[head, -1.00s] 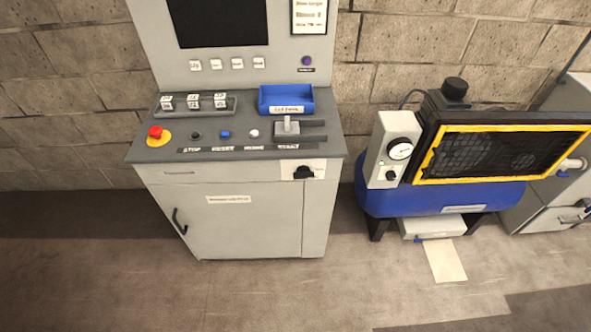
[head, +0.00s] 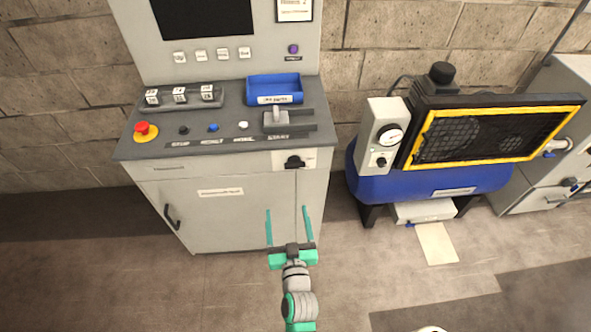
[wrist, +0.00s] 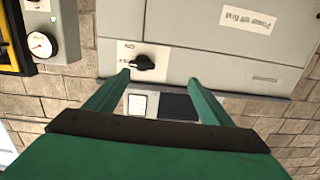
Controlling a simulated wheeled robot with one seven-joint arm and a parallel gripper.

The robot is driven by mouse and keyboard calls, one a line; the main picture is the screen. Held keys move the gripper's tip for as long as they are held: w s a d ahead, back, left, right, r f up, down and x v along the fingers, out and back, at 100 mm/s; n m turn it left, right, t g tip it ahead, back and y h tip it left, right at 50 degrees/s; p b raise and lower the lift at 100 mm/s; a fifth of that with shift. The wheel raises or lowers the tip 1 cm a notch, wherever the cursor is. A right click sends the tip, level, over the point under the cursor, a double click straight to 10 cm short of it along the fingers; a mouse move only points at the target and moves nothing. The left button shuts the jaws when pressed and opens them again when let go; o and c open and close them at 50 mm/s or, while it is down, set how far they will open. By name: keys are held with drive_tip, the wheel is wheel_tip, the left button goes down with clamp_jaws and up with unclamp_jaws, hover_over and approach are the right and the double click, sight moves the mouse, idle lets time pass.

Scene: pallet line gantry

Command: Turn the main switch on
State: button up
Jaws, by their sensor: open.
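The main switch is a black rotary knob (head: 294,162) on a white plate at the upper right of the grey cabinet's front. It also shows in the wrist view (wrist: 144,62), where the picture is upside down and an ON mark shows beside it. Its grip looks roughly sideways; I cannot tell its exact setting. My gripper (head: 287,210) is open and empty, with two green fingers spread in front of the cabinet door, below the knob in the head view. In the wrist view my gripper (wrist: 160,78) has the knob nearer its left finger, with no clear contact.
The console top holds a red emergency button (head: 142,129), small buttons, a lever (head: 277,118) and a blue tray (head: 274,90). A door handle (head: 172,216) projects at the lower left. A blue compressor (head: 433,183) stands to the right. The floor in front is clear.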

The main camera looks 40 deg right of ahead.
drive_tip(key=h, duration=0.1)
approach(295, 168)
drive_tip(key=x, duration=0.9)
drive_tip(key=shift+r, duration=0.1)
drive_tip(key=c, duration=1)
